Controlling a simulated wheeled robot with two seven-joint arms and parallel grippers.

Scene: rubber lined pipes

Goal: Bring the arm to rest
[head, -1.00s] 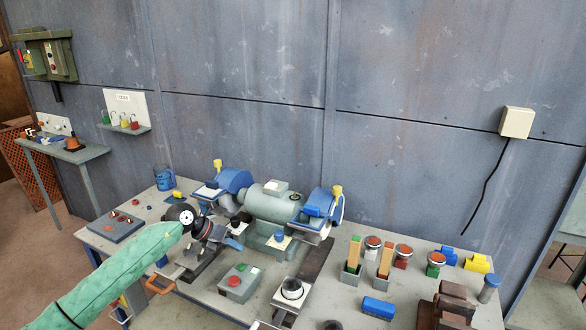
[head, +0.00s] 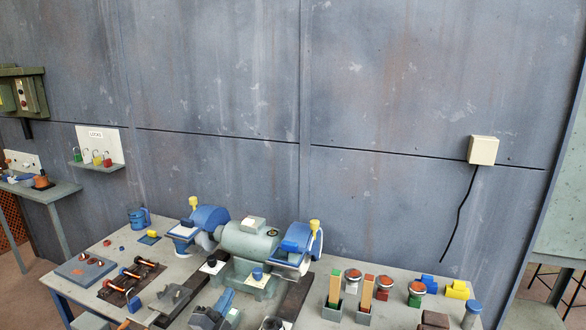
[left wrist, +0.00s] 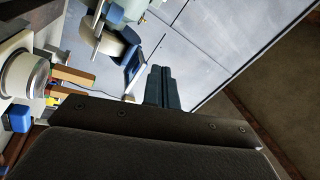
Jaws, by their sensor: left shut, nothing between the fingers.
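My right gripper is in neither view.
A padlock shelf (head: 98,166) and a cabled box (head: 483,150) hang on the wall.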

